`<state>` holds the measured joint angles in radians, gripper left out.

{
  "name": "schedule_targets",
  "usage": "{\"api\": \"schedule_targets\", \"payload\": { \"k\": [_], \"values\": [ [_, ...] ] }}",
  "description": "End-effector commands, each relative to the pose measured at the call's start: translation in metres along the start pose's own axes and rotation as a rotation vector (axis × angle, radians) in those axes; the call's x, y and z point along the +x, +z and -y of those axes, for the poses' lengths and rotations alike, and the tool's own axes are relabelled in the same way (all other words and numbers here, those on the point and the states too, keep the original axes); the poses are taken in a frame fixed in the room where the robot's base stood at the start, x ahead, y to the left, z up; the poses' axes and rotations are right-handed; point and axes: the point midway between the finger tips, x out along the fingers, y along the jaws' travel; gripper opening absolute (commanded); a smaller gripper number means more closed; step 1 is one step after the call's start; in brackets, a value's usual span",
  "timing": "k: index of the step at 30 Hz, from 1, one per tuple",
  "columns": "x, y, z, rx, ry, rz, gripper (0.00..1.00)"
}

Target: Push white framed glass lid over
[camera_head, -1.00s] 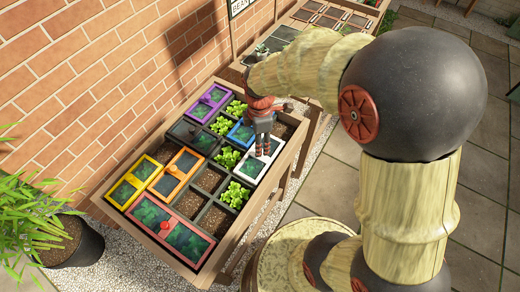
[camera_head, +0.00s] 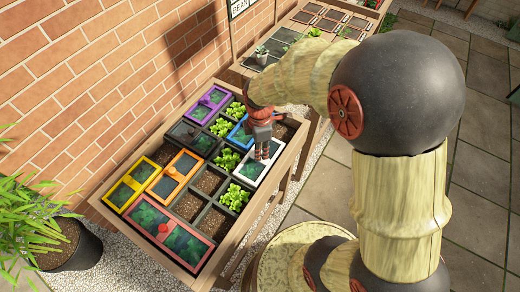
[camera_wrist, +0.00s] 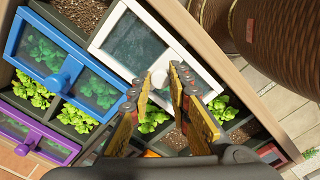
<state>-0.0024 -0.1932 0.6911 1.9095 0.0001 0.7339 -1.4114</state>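The white framed glass lid (camera_head: 245,172) lies at the right side of the planter box, under my gripper. In the wrist view the white lid (camera_wrist: 100,37) shows dark glass panes with greenery beneath and a white knob (camera_wrist: 160,76). My gripper (camera_head: 262,158) points down over the lid. In the wrist view the fingertips (camera_wrist: 162,78) are a small gap apart, with the knob showing between them. Whether they touch the knob is hard to tell.
The wooden planter box (camera_head: 262,200) holds purple, blue (camera_wrist: 35,50), orange, yellow and red framed lids, with lettuce and bare soil cells between. A brick wall (camera_head: 90,80) runs along the left. A second planter stands behind. A potted plant (camera_head: 75,245) is at lower left.

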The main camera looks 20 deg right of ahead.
Motion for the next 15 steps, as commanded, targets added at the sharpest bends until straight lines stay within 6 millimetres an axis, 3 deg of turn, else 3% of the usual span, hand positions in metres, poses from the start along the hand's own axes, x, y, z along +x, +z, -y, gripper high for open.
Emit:
{"api": "schedule_targets", "payload": {
  "k": [8,15],
  "values": [
    [0.0,0.0001,0.0002,0.0,0.0,0.0,0.0],
    [0.0,0.0001,0.0002,0.0,0.0,0.0,0.0]
  ]
}}
